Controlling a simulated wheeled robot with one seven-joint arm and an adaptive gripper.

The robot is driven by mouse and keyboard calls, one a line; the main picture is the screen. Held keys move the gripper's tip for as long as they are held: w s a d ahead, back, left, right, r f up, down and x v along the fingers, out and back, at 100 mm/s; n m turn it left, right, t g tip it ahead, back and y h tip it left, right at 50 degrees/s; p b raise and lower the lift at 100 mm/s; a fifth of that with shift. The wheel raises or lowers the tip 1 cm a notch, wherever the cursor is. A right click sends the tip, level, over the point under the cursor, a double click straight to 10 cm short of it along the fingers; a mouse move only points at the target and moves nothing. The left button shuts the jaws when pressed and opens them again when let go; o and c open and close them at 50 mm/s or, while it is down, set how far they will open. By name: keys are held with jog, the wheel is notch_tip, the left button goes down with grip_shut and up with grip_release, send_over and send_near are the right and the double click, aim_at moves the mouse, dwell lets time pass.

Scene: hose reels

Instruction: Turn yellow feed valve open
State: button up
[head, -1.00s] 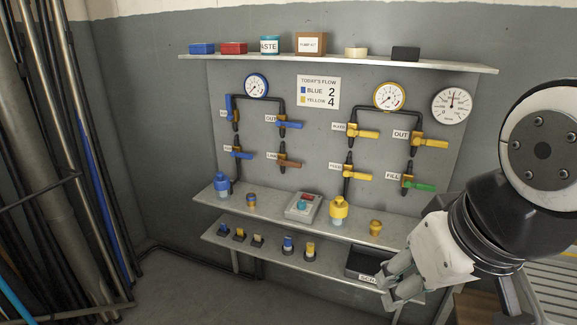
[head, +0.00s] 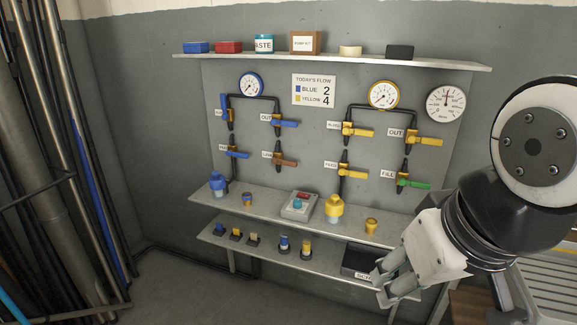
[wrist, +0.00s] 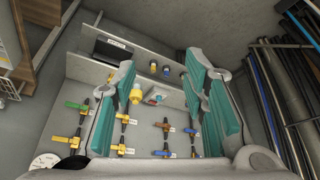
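The yellow feed valve (head: 353,170) is the lower yellow-handled valve under the yellow gauge, beside a small label that seems to read FEED. Its handle points right, across the vertical black pipe. It shows upside down in the wrist view (wrist: 124,120), between my fingers. My gripper (head: 383,287) is in front of the panel's lower right, apart from the valve and pointing down-left. In the wrist view my gripper (wrist: 158,68) has its two green-padded fingers wide apart with nothing between them.
Near it are another yellow valve (head: 356,131), a yellow OUT valve (head: 427,141) and a green FILL valve (head: 412,183). Blue and brown valves are at left. A shelf (head: 270,206) with a yellow-capped fitting (head: 334,209) juts out below the valves. Pipes stand at far left.

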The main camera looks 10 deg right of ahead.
jog(key=shift+w, duration=0.1)
jog(key=n+t+h+b, duration=0.3)
jog(key=n+t+b, duration=0.75)
jog(key=b, duration=1.55)
send_near(359, 176)
jog(key=s+a+r+n+g, duration=0.1)
jog(key=s+a+r, duration=0.5)
jog(key=s, duration=0.6)
jog(key=w+d+f+n+t+b, duration=0.4)
jog(key=w+d+f+n+b, duration=0.15)
jog(key=w+f+b, duration=0.25)
jog(key=shift+g+y, duration=0.25)
jog(key=shift+y, duration=0.15)
jog(key=w, duration=0.4)
jog(key=w+d+b, duration=0.1)
jog(key=w, duration=0.3)
jog(key=w+d+b, duration=0.1)
jog(key=w, duration=0.4)
jog(key=shift+w+d, duration=0.1)
jog(key=shift+d, duration=0.05)
grip_shut()
